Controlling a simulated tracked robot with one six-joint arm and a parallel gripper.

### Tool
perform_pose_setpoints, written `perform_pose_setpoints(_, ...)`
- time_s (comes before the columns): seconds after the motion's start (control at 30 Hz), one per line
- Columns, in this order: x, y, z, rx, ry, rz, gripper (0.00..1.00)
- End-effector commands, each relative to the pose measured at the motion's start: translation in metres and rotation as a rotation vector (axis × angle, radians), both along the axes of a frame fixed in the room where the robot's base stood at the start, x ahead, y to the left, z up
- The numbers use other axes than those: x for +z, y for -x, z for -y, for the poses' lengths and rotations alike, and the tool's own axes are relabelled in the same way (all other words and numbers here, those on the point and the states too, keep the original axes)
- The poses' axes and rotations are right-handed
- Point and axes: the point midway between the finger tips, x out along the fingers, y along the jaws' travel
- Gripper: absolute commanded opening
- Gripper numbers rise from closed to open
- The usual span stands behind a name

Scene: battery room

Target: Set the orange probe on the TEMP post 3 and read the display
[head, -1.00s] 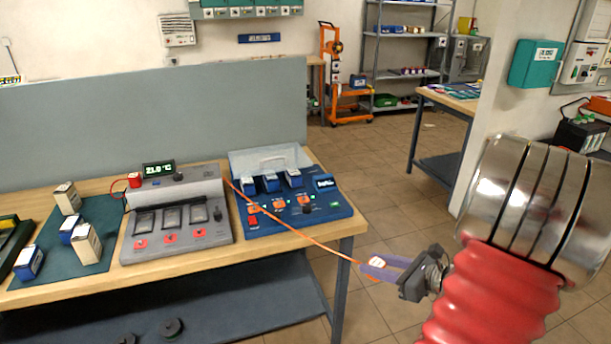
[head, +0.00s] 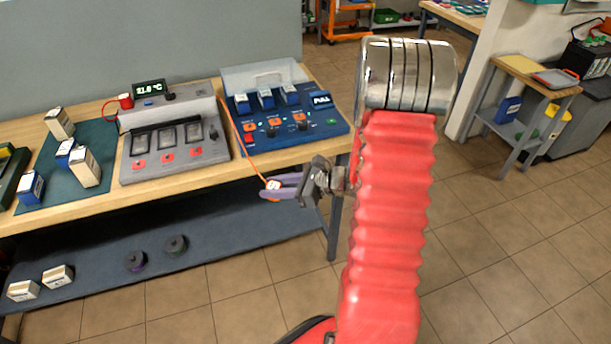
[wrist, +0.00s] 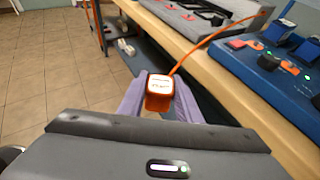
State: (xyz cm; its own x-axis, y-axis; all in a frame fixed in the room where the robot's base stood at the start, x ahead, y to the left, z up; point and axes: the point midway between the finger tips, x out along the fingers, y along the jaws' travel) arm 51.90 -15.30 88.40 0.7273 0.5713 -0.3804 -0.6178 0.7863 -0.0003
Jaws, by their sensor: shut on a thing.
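The orange probe (wrist: 159,92) with a white label is held between the purple fingers of my gripper (head: 273,188). My gripper is in front of the bench edge, below the blue unit, and is clear of the bench units. An orange cable (head: 236,128) runs from the probe up to the right side of the grey unit (head: 176,173). The grey unit has three dark bays with red parts in front; post labels are too small to read. Its display (head: 149,87) shows about 21 °C, the exact digits being small.
The blue unit (head: 333,124) holds several blue-white packs and has a small display reading FULL. Boxes stand on a green mat (head: 42,190) at left. The bench edge (head: 140,190) and leg (head: 332,230) are near my gripper. Open floor lies right.

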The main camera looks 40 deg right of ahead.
Motion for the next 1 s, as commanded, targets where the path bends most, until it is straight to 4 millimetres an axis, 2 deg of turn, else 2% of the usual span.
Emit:
perform_pose_setpoints(0.03, -0.006, -0.006, -0.019, 0.035, -0.002, -0.003, 0.05)
perform_pose_setpoints(0.3, -0.028, -0.025, -0.106, 0.196, -0.001, -0.003, 0.05)
perform_pose_setpoints(0.43, -0.036, -0.026, -0.138, 0.253, 0.000, -0.003, 0.05)
perform_pose_setpoints(0.6, -0.040, -0.026, -0.154, 0.283, 0.001, -0.002, 0.05)
perform_pose_setpoints(1.0, -0.040, -0.026, -0.154, 0.283, 0.001, -0.002, 0.05)
